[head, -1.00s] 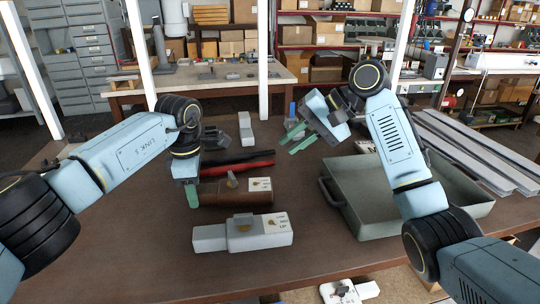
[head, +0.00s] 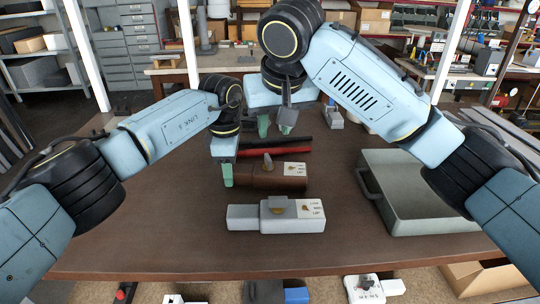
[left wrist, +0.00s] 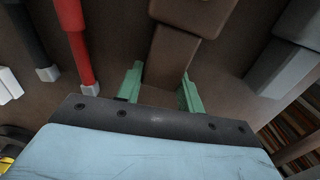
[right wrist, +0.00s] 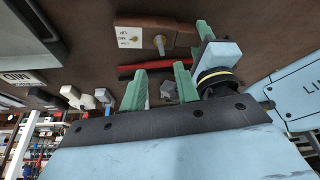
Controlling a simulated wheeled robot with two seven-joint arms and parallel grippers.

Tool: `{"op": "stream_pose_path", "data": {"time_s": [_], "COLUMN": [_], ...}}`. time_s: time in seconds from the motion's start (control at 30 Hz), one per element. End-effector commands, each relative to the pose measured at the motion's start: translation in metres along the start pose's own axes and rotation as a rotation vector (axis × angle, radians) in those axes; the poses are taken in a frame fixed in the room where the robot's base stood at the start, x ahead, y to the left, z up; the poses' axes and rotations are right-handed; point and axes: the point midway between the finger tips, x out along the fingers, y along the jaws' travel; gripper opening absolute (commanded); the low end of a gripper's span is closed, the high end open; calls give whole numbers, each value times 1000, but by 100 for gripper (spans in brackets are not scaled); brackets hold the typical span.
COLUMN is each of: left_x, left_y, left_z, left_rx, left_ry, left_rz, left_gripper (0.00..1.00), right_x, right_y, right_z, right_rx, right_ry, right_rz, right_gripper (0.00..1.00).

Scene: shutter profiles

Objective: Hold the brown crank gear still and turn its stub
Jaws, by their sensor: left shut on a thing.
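The brown crank gear (head: 280,184) lies on the table, a long box with a white label at its right end. Its grey stub (head: 267,161) stands up from the top and also shows in the right wrist view (right wrist: 160,43). My left gripper (head: 226,174) is shut on the gear's left end; in the left wrist view the brown end (left wrist: 172,57) lies between the green fingers. My right gripper (head: 275,125) is open and empty, beyond the gear and apart from the stub. In the right wrist view its fingers (right wrist: 158,88) are spread wide.
A light grey gear box (head: 262,220) with its own knob and label lies nearer. Red and black rods (head: 275,151) lie behind the brown gear. Bare table lies at the front left.

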Motion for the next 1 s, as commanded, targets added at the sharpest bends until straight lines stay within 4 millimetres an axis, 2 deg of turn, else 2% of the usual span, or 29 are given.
{"op": "stream_pose_path", "data": {"time_s": [0.3,0.5,0.7,0.97,1.0], "left_x": [-1,-1,-1,-1,-1], "left_y": [0,0,0,0,0], "left_z": [0,0,0,0,0], "left_rx": [0,0,1,0,0], "left_ry": [-2,-2,-2,-2,-2], "left_rz": [1,1,1,1,1], "left_gripper": [10,10,10,10,10], "right_x": [63,94,108,109,109], "right_y": [1,1,0,0,0], "right_z": [1,1,0,0,0], "right_rx": [2,3,2,2,2], "right_ry": [-6,-4,-2,-2,-2], "right_rz": [0,0,-2,-2,-2], "right_gripper": [31,31,31,31,28]}}
